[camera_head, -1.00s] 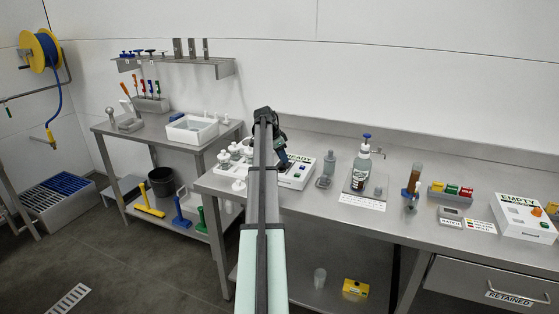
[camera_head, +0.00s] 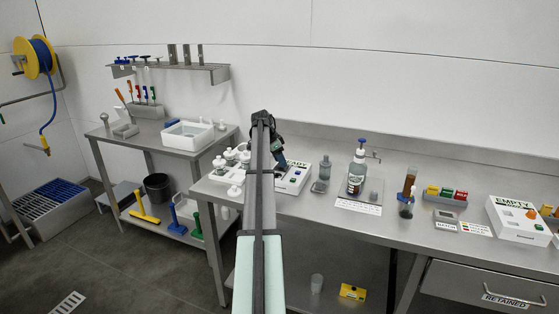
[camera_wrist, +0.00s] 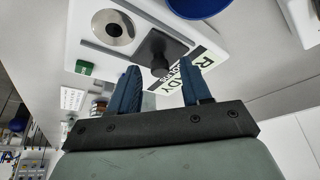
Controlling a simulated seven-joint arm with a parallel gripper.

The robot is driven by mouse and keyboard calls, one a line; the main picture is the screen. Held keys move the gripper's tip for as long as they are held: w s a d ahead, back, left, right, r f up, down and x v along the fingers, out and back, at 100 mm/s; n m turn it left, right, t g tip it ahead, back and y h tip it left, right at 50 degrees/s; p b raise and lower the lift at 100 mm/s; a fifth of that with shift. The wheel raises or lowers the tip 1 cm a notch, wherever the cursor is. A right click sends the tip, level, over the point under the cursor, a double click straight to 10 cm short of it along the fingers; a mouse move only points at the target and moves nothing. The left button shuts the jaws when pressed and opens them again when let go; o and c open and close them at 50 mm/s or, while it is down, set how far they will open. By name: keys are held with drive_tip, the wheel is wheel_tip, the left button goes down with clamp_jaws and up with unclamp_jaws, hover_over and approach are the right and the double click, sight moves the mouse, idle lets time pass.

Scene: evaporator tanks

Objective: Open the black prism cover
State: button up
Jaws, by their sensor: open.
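A white instrument labelled READY (camera_head: 294,180) stands on the steel bench, partly hidden behind my arm in the head view. In the wrist view its white top (camera_wrist: 90,15) carries a black prism cover (camera_wrist: 166,50), shaped like a small block with a knob toward my fingers. The cover appears to lie down on the instrument. My gripper (camera_wrist: 162,84) is open, with its two blue fingers either side of the cover's near end in the picture. I cannot tell whether they touch it. In the head view my gripper (camera_head: 281,160) is over the instrument.
A round metal disc (camera_wrist: 113,27) and a green part (camera_wrist: 84,67) are on the instrument. White-capped bottles (camera_head: 229,158) stand left, a grey bottle (camera_head: 325,167) and a pump bottle (camera_head: 357,170) right.

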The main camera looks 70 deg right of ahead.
drive_tip(key=v, duration=1.3)
drive_tip(key=shift+r, duration=0.3)
drive_tip(key=shift+w+a, duration=0.1)
drive_tip(key=shift+a, duration=0.05)
